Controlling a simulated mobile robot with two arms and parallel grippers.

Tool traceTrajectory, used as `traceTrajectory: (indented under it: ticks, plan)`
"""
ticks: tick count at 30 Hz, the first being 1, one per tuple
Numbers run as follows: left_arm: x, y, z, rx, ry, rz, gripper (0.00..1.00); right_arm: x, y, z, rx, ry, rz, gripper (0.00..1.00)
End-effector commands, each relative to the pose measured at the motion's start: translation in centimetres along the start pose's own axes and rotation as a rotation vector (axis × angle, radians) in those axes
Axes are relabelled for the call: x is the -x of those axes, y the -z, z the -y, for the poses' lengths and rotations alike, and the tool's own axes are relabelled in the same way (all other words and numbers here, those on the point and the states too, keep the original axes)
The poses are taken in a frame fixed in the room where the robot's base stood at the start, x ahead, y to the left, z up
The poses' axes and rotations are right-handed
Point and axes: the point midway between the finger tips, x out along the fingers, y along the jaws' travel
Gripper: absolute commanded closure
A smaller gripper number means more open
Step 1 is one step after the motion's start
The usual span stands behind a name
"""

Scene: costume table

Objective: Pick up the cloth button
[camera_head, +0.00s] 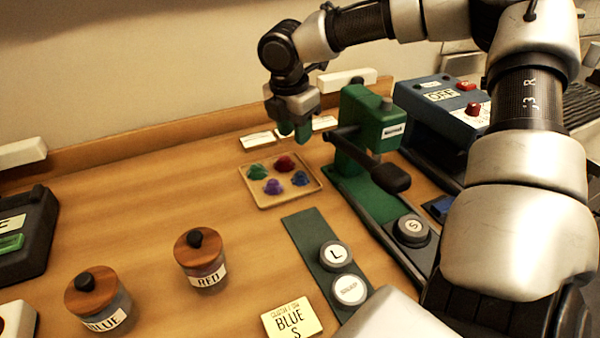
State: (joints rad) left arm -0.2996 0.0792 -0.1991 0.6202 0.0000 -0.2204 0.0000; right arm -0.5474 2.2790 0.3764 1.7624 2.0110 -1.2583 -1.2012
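A square tan tray (255,199) stands on the wooden table and holds small rounded coloured pieces: green (257,171), red (285,163), purple (273,187) and blue (300,178). They look like cloth pieces, but I cannot tell which one is the cloth button. My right gripper (294,130) points down above the back of the table, just behind and above the tray, apart from the pieces. Its green fingertips are close together and I see nothing between them; whether they are open is unclear. My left gripper is out of view.
A green press (365,125) with a black-handled lever stands right of the tray. A blue box (440,105) with red buttons is beyond it. A green strip (305,236) holds round pieces, one marked L.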

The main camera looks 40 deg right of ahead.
Motion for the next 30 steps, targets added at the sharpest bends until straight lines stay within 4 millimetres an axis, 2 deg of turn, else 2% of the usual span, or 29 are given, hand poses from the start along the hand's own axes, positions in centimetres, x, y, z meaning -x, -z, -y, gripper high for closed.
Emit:
traceTrajectory:
  ticks: [1,4,8,15,20,30]
  plan:
    - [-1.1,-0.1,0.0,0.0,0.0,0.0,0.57,-1.1,0.1,0.0,0.0,0.0,0.0,0.65]
    - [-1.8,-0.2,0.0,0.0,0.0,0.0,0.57,-1.9,0.2,0.0,-0.001,0.0,0.0,0.65]
    - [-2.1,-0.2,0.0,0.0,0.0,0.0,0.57,-3.2,0.2,0.0,-0.001,0.002,0.0,0.65]
    - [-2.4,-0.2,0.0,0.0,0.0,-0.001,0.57,-6.7,0.2,0.0,-0.001,0.002,0.0,0.65]
    - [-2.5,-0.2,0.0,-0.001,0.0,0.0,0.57,-7.7,0.1,0.0,-0.001,0.001,0.0,0.65]
    - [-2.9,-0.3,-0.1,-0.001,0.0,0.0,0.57,-12.2,-0.3,-0.1,0.0,0.001,0.001,0.65]
